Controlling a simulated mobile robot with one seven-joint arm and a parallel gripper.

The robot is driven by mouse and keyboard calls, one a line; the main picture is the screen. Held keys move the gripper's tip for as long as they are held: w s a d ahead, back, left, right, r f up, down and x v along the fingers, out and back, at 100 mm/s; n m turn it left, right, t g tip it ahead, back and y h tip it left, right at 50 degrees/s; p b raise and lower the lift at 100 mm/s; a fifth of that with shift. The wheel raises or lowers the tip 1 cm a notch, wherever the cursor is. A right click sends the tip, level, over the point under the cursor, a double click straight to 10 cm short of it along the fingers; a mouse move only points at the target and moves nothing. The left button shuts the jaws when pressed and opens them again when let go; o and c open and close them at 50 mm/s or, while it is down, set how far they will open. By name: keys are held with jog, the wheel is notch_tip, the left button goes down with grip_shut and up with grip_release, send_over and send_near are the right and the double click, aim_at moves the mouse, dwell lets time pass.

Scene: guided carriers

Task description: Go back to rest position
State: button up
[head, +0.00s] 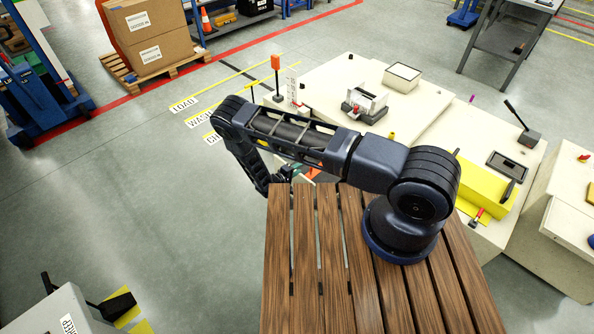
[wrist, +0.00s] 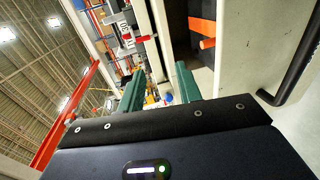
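My gripper (wrist: 160,70) shows in the wrist view with two green fingers spread apart and nothing between them. In the head view my gripper (head: 292,170) is a small green patch, low behind my folded arm and by the far edge of the wooden slatted top. My arm rises from its round base on that top, reaches left, then bends down. The arm hides much of the gripper in the head view.
Cream machine tables (head: 438,136) stand beyond and right of the slatted top (head: 305,290). A small press-like fixture (head: 365,101) and a yellow block (head: 484,190) sit there. An orange-topped post (head: 276,75) stands near. The grey floor (head: 140,190) at left is open.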

dwell(0.3)
jog(key=w+d+r+m+g, duration=0.2)
jog(key=d+r+g, duration=0.1)
jog(key=r, duration=1)
jog(key=w+d+r+m+g, duration=0.2)
jog(key=d+r+m+g, duration=0.1)
jog(key=r, duration=0.9)
jog(key=w+d+r+m+g, duration=0.1)
jog(key=d+r+m+g, duration=0.15)
jog(key=r, duration=1.05)
jog(key=s+d+r+g+y, duration=0.25)
jog(key=d+r, duration=0.35)
jog(key=r, duration=0.7)
jog(key=s+d+r+m+y, duration=0.1)
jog(key=s+d+r+y, duration=0.1)
jog(key=s+d+r, duration=0.45)
jog(key=s+d+r+m+y, duration=0.1)
jog(key=s+d+r+y, duration=0.2)
jog(key=s+r, duration=0.55)
jog(key=s+d+r+t+y, duration=0.1)
jog(key=s+r, duration=0.3)
jog(key=s, duration=0.5)
jog(key=s+d+r+t+y, duration=0.2)
jog(key=s+r, duration=0.3)
jog(key=s, duration=0.3)
jog(key=shift+s+r+t, duration=0.2)
jog(key=shift+s+t, duration=0.2)
jog(key=shift+t, duration=0.4)
jog(key=shift+n+y, duration=0.25)
